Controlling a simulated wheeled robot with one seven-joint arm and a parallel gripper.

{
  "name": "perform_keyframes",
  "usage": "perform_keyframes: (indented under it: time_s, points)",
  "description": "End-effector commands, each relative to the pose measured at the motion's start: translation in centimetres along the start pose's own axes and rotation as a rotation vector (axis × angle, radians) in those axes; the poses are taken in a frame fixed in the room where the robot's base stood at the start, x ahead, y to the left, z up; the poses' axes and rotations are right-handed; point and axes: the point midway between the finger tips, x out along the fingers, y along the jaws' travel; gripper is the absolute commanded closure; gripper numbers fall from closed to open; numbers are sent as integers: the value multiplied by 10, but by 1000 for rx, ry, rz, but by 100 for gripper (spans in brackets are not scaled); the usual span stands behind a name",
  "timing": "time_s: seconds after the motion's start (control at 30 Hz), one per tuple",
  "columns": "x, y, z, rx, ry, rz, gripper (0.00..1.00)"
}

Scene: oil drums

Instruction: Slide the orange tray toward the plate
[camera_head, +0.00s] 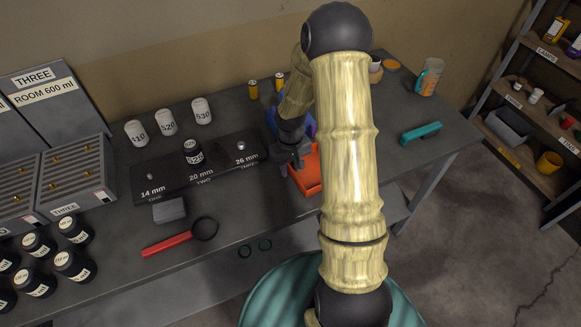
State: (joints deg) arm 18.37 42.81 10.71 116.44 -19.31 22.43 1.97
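The orange tray (306,180) lies on the dark bench, partly hidden behind my arm. My gripper (291,161) is at the tray's upper left side, close to its rim. Whether it touches the tray is not clear, and its fingers are too small and dark to show if they are open. No round plate can be made out for certain; part of the bench is hidden by my arm.
White numbered cups (167,122) stand behind the board. A grey block (169,211) and a red-handled magnifier (180,237) lie in front. A blue-purple object (309,124) is behind the tray. A teal tool (421,133) lies at right; bench around it is clear.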

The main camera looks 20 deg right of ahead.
Motion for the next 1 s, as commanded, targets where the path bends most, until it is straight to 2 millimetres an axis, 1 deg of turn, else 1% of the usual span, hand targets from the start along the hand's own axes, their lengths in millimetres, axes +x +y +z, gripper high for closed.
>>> perform_keyframes:
  time_s: [0.1, 0.37, 0.4, 0.53, 0.57, 1.0]
  points:
    - [8, 0, 0, 0, 0, 0, 71]
    - [9, -2, -1, -5, 1, 0, 71]
    - [9, -3, -1, -6, 1, 0, 73]
    - [9, -2, -1, -5, 1, 0, 98]
    - [9, -2, -1, -5, 1, 0, 100]
    - [8, 0, 0, 0, 0, 1, 100]
